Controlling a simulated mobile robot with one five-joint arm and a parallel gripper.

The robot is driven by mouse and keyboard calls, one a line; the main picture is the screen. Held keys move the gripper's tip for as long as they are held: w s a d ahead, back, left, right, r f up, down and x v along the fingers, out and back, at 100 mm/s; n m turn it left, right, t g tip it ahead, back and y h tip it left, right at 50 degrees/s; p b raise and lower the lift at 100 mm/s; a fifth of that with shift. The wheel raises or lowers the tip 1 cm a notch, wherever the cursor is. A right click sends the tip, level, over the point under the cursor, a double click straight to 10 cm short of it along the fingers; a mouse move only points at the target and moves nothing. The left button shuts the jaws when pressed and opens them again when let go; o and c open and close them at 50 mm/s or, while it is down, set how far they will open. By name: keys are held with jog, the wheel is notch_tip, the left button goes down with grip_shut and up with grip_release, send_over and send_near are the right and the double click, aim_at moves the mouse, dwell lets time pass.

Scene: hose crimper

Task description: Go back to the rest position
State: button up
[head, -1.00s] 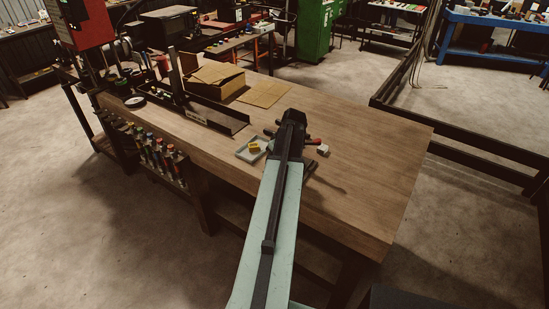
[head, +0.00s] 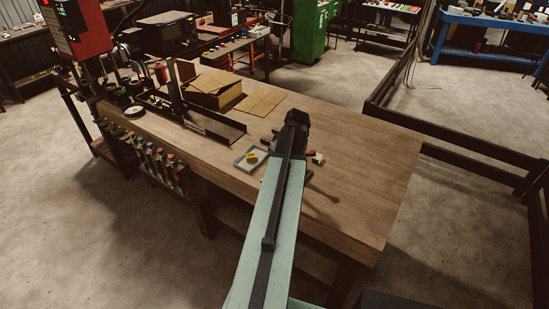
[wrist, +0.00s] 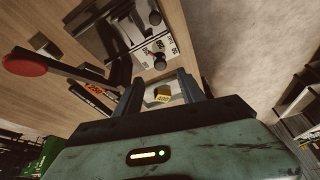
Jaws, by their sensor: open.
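My arm reaches out over the wooden workbench (head: 370,175) in the head view, and its dark end hides the gripper fingers there. In the wrist view my gripper (wrist: 159,88) has its two dark fingers spread apart, with nothing held between them.
A red-handled tool (head: 311,153) and a small white block (head: 319,159) lie right of my arm. The red knob (wrist: 25,64) shows in the wrist view. A cardboard box (head: 216,95) and dark metal channel (head: 205,125) stand left. The bench's right end is clear.

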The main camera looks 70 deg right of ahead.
jog(key=shift+f, duration=0.1)
jog(key=w+a+f+n+y+b, duration=0.15)
jog(key=w+a, duration=0.35)
jog(key=w, duration=0.6)
jog(key=w+a+f+n+b, duration=0.1)
jog(key=w+a+n, duration=0.2)
jog(key=w+a, duration=0.55)
jog(key=w+a+f+n+y+b, duration=0.15)
jog(key=w+a+n, duration=0.25)
jog(key=w+a, duration=1.1)
jog(key=w+a+f+n+g+b, duration=0.15)
jog(key=w+a, duration=0.25)
jog(key=a, duration=0.9)
jog(key=w+a+f+n+b, duration=0.1)
jog(key=w+a+f, duration=0.15)
jog(key=a, duration=0.95)
jog(key=s+a+m+g, duration=0.1)
jog(key=s+a+m, duration=0.1)
jog(key=a, duration=0.3)
jog(key=s+a+f+m+g+h+b, duration=0.1)
jog(key=s+a+m, duration=0.2)
jog(key=a, duration=0.3)
jog(key=shift+s+a+f+m, duration=0.25)
jog(key=shift+s+a+m, duration=0.05)
jog(key=shift+s, duration=0.15)
